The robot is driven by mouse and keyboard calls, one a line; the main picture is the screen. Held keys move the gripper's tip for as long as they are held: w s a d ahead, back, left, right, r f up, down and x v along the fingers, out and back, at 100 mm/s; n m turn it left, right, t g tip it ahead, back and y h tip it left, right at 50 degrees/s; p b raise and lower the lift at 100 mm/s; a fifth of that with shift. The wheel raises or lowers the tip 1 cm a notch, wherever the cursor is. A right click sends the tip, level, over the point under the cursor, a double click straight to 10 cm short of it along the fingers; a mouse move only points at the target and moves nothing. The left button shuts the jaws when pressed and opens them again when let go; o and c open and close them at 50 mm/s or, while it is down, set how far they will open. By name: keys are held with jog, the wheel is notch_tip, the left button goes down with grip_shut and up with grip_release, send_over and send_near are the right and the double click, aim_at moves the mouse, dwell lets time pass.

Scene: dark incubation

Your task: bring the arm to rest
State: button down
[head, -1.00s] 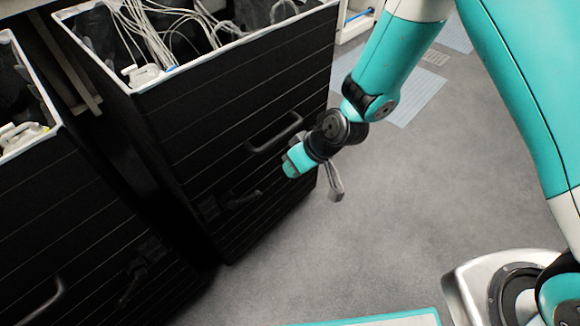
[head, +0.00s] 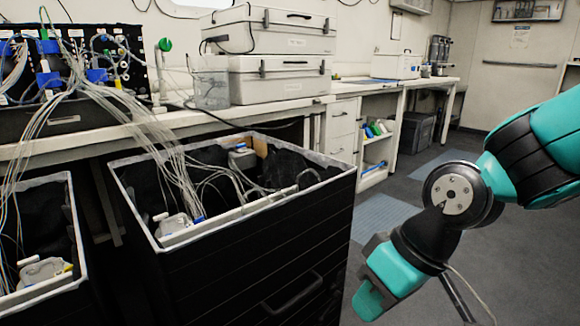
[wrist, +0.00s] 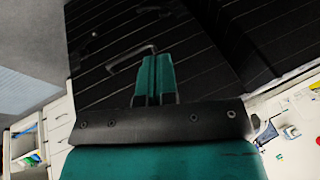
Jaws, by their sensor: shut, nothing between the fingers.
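My gripper (head: 368,298) is at the lower right of the head view, to the right of the large black bin (head: 255,225). Its teal fingers point down and left and are empty. In the wrist view the two fingers (wrist: 155,62) lie together, shut, with the dark ribbed side of a bin and its handle (wrist: 131,57) behind them. I cannot tell the exact gap between the fingers and the bin.
Cables run from the bench (head: 120,128) into the open bin. A second bin (head: 75,235) stands at the left. Grey cases (head: 275,80) sit on the bench. Open shelves (head: 375,155) stand farther back. Grey floor (head: 530,270) is clear at the right.

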jog(key=s+d+r+h, duration=0.1)
jog(key=s+d+r, duration=0.35)
jog(key=s, duration=0.35)
notch_tip(320, 180, up, 27)
jog(key=p, duration=2.7)
jog(key=shift+s+r, duration=0.15)
jog(key=shift+s, duration=0.15)
